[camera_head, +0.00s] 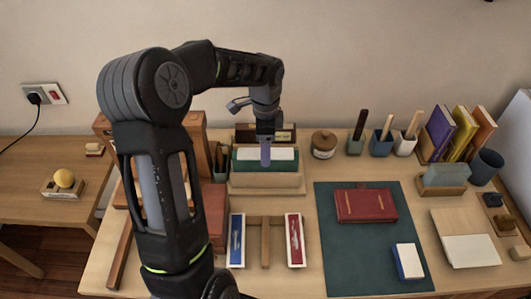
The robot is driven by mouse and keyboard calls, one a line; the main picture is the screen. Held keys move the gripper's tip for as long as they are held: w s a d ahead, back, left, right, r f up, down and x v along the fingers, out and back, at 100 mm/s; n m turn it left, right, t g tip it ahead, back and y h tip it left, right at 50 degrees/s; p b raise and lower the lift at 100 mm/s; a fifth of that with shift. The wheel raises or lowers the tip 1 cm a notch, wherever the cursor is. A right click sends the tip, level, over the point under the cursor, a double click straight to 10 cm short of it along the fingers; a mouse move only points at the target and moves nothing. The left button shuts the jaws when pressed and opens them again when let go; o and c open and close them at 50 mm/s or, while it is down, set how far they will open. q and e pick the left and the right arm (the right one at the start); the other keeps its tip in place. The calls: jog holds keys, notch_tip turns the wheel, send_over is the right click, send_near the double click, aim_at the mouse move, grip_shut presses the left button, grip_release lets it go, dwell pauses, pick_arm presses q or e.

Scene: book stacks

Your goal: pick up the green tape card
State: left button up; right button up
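A dark green piece with a white top (248,155) stands in a light wooden holder (265,182) at the back middle of the table. It is the only clearly green item near my gripper, but I cannot tell that it is the green tape card. My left gripper (266,154) points down from above, its fingertip in front of the white top. I see it edge-on, so its opening and any contact are unclear. My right gripper is out of view.
My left arm hides part of the left side. A blue-edged card (236,241) and a red-edged card (294,241) flank a wooden piece (265,242). A red book (366,205) lies on a dark green mat (350,262). Cups (381,144) stand behind.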

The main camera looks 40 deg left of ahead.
pick_arm(q)
jog(key=c, duration=1.4)
notch_tip(320, 180, up, 10)
jog(key=b, duration=0.1)
dwell(0.5)
